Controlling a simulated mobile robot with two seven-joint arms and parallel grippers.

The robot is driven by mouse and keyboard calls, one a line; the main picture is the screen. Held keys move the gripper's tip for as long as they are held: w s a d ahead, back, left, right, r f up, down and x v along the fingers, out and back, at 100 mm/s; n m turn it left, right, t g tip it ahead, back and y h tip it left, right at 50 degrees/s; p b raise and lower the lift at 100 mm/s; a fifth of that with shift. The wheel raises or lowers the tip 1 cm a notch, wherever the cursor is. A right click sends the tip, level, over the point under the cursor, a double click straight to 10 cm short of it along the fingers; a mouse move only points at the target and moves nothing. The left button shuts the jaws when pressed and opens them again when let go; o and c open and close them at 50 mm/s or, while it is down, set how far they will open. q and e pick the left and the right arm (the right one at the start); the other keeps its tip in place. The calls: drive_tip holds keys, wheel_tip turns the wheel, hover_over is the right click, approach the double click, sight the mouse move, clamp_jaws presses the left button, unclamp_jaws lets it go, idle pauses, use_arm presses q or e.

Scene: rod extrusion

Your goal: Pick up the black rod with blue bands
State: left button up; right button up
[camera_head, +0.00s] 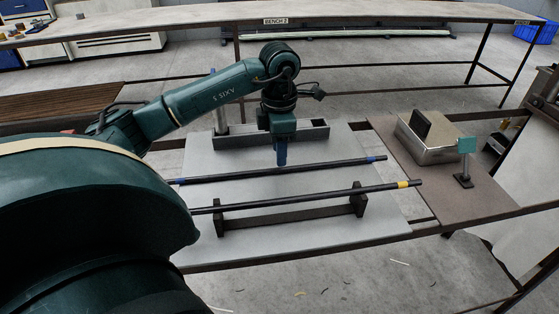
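The black rod with blue bands (325,164) lies across the grey board, behind a second rod. One blue band shows near its right end and another near its left end. The second black rod (300,197), with a yellow band near its right end, rests on a black two-post stand (290,217). My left gripper (281,162) points down with its blue fingers just over the middle of the blue-banded rod. The fingers overlap in this view, so I cannot tell their opening or whether they touch the rod. My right gripper is not in view.
A grey open trough (310,132) stands behind the rods. A metal box (428,145) and a small stand with a teal plate (466,147) are on the brown surface at right. The grey board (240,170) is mostly clear between rods and trough.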

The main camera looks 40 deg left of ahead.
sight(279, 170)
use_arm(q)
drive_tip(key=f, duration=0.2)
drive_tip(key=w+f+p, duration=0.1)
drive_tip(key=shift+w+f, duration=0.1)
drive_tip(key=shift+f, duration=0.9)
drive_tip(key=shift+c, duration=0.5)
clamp_jaws()
